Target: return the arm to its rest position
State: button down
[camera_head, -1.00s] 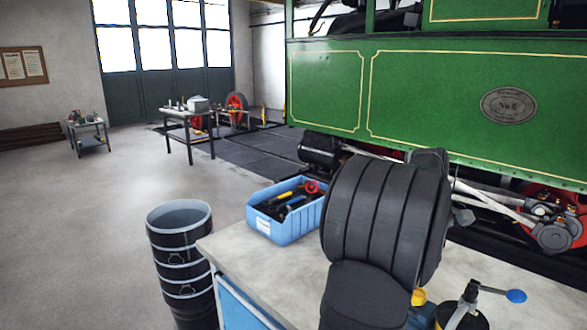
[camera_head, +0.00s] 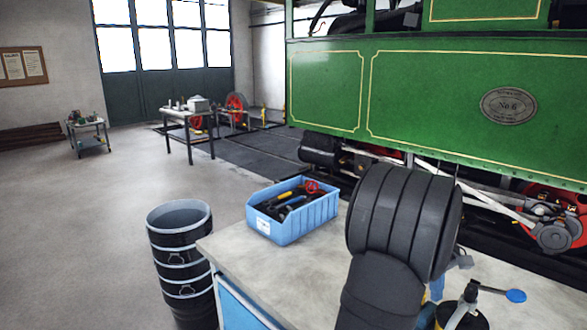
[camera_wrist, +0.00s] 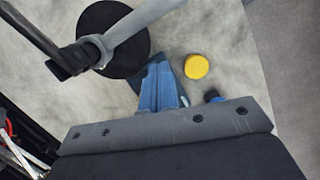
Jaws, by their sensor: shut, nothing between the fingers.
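My gripper is mostly hidden behind my dark arm in the head view. In the wrist view its blue fingers (camera_wrist: 160,88) are together, shut with nothing held, above the pale bench top. A round yellow thing (camera_wrist: 196,67) lies just right of the fingertips in that view. A black disc (camera_wrist: 112,40) with a grey bar over it is to their upper left. I cannot tell how high the fingers are above the bench.
A blue bin (camera_head: 290,225) of tools stands on the workbench (camera_head: 228,250). A stand with a blue-knobbed lever (camera_head: 515,296) is at the bench's front right. Black stacked tubs (camera_head: 180,260) stand left of it. The green tram (camera_head: 430,95) is behind.

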jog(key=w+a+f+v, duration=0.1)
jog(key=w+v, duration=0.1)
jog(key=v, duration=0.9)
jog(key=s+d+r+n+t+y, duration=0.1)
jog(key=s+d+r+n+t, duration=0.1)
jog(key=s+d+r+n, duration=0.2)
jog(key=shift+s+n+t+y, duration=0.35)
jog(key=shift+s+n, duration=1.4)
jog(key=shift+n, duration=1.85)
jog(key=shift+d, duration=0.1)
